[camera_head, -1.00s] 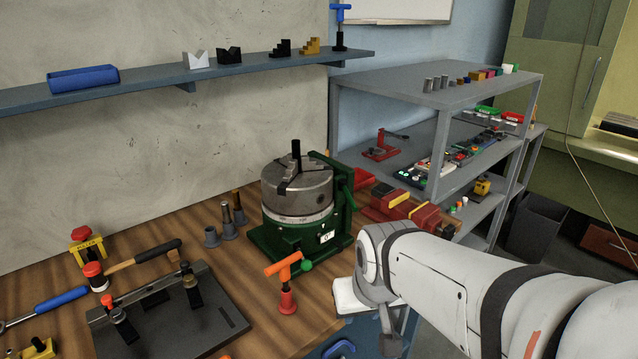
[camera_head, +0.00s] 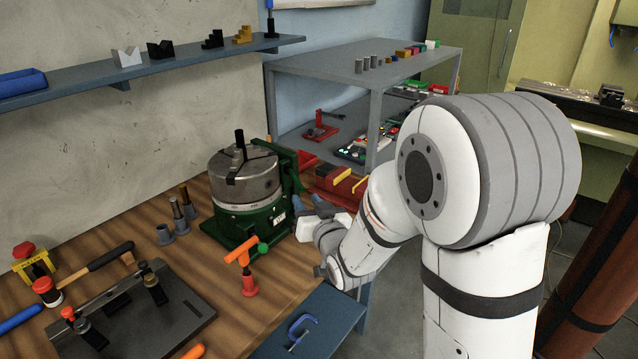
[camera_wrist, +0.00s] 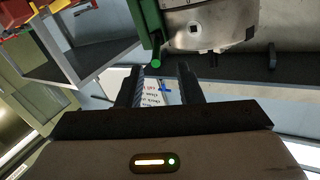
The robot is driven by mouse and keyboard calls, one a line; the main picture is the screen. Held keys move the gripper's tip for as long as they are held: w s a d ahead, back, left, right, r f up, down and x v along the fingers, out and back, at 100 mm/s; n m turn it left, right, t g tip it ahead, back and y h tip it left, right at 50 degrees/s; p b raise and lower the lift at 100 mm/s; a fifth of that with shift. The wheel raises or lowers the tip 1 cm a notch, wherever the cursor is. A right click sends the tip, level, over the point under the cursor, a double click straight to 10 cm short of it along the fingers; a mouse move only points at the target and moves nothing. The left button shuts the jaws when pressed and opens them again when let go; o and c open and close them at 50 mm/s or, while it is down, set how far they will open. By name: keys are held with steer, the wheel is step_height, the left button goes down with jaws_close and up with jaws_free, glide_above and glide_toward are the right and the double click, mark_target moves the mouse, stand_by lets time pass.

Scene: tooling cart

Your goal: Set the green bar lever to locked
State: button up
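The green-bodied fixture (camera_head: 240,222) with a round grey chuck (camera_head: 245,178) stands on the wooden bench. In the wrist view a green bar (camera_wrist: 145,27) runs down beside the chuck (camera_wrist: 210,25) to a bright green round end (camera_wrist: 156,63). In the head view a green knob (camera_head: 262,248) shows low at the fixture's front; I cannot tell whether it is the same part. My gripper (camera_head: 307,202) is at the fixture's right side. In the wrist view its two fingers (camera_wrist: 160,75) are apart, with nothing between them; the green end lies just beyond the tips. The lever's marking cannot be read.
An orange-handled red clamp (camera_head: 246,272) stands close in front of the fixture. A red vise (camera_head: 335,185) is just behind my gripper. Grey pegs (camera_head: 178,218) stand left of the fixture, and a black plate fixture (camera_head: 165,318) is nearer.

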mark_target(300, 183)
steer(key=shift+w+d, duration=0.1)
steer(key=shift+w, duration=0.1)
steer(key=shift+w+r, duration=0.1)
steer(key=shift+w, duration=0.25)
steer(key=p+x, duration=0.2)
steer(key=x, duration=0.4)
steer(key=shift+w, duration=0.35)
steer(key=shift+c, duration=0.2)
jaws_close()
